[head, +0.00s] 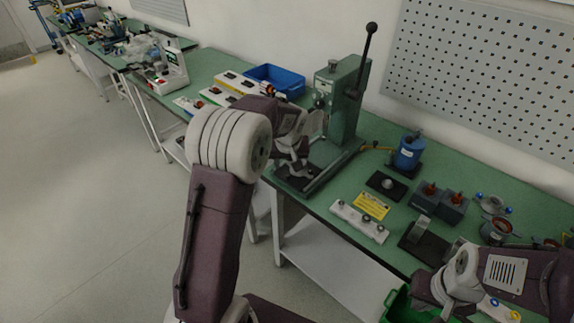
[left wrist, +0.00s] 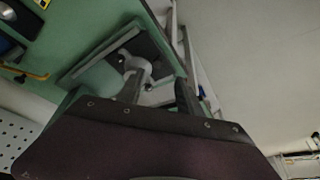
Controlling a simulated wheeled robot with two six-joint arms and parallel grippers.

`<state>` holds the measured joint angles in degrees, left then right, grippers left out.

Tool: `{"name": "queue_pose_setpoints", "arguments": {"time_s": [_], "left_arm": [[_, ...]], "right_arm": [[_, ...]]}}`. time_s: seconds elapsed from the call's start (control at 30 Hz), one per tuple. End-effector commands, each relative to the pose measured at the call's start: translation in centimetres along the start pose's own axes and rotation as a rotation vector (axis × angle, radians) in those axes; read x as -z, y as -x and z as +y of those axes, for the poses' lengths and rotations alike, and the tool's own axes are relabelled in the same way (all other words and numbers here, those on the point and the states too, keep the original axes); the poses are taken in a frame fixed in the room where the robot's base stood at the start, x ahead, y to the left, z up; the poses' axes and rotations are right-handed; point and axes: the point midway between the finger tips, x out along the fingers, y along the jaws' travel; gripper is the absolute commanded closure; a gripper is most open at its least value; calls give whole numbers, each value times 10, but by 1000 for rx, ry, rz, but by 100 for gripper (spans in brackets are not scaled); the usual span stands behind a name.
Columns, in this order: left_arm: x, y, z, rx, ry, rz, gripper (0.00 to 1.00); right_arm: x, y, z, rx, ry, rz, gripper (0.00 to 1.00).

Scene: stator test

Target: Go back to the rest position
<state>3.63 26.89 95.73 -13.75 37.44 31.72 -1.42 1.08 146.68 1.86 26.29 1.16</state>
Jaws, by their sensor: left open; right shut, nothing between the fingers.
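My left gripper (head: 296,170) is open at the front of the green lever press (head: 343,105), over or beside its dark base plate (head: 297,183). In the left wrist view its fingers (left wrist: 160,92) are spread in front of the press base (left wrist: 100,62). A pale rounded piece shows by one finger; I cannot tell what it is. My right gripper (head: 437,294) is shut and empty at the lower right, beyond the front edge of the green bench, near a green bin (head: 397,306). Its fingertips are partly hidden.
The green bench (head: 385,150) bears a blue bin (head: 274,80), a blue cylinder (head: 408,152), a yellow label plate (head: 371,206) and a pale strip with knobs (head: 359,221). Dark blocks (head: 439,202) stand to the right. The floor (head: 90,190) at left is clear.

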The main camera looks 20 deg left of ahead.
Motion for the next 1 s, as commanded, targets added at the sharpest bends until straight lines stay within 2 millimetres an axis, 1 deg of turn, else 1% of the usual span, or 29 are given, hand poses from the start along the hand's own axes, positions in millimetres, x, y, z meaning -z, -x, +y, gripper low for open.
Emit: {"name": "queue_pose_setpoints", "arguments": {"time_s": [0.3, 0.37, 0.4, 0.43, 0.47, 0.5, 0.57, 0.6, 0.67, 0.7, 0.77, 0.8, 0.9, 0.93, 1.0], "left_arm": [[0, 0, 2, -2, -3, 2, 57], [4, 9, 5, -11, -6, 19, 57], [7, 19, 8, -20, -9, 37, 57], [3, 27, 8, -25, -14, 40, 57], [-9, 34, 8, -29, -16, 29, 57], [-28, 40, 7, -35, -20, 7, 57], [-62, 46, 3, -46, -45, -35, 57], [-87, 48, -1, -54, -70, -66, 57], [-127, 50, -8, -67, -119, -116, 57], [-154, 51, -13, -75, -155, -151, 57], [-193, 50, -23, -85, -210, -202, 57], [-215, 49, -30, -91, -245, -233, 57], [-255, 44, -42, -102, -322, -297, 57], [-260, 43, -43, -109, -349, -304, 57], [-256, 43, -40, -123, -396, -287, 57]], "right_arm": [[0, 0, 0, 0, 0, 0, 100], [0, 0, 0, 0, 0, 0, 100], [0, 0, 0, 0, 0, 0, 100], [0, 1, 0, 0, 0, 0, 100], [0, 1, 0, 0, 0, 0, 100], [0, 1, 0, 0, 0, 0, 100], [0, 1, 0, 0, 0, 0, 100], [0, 1, 0, 0, 0, 0, 100], [0, 1, 0, 0, 0, 0, 100], [0, 1, 0, 0, 0, 0, 100], [0, 2, 0, 0, 0, 0, 100], [0, 1, 0, 0, 0, 0, 100], [0, 1, 0, 0, 0, 0, 100], [0, 2, 0, 0, 0, 0, 100], [0, 2, 0, 0, 0, 0, 100]]}}
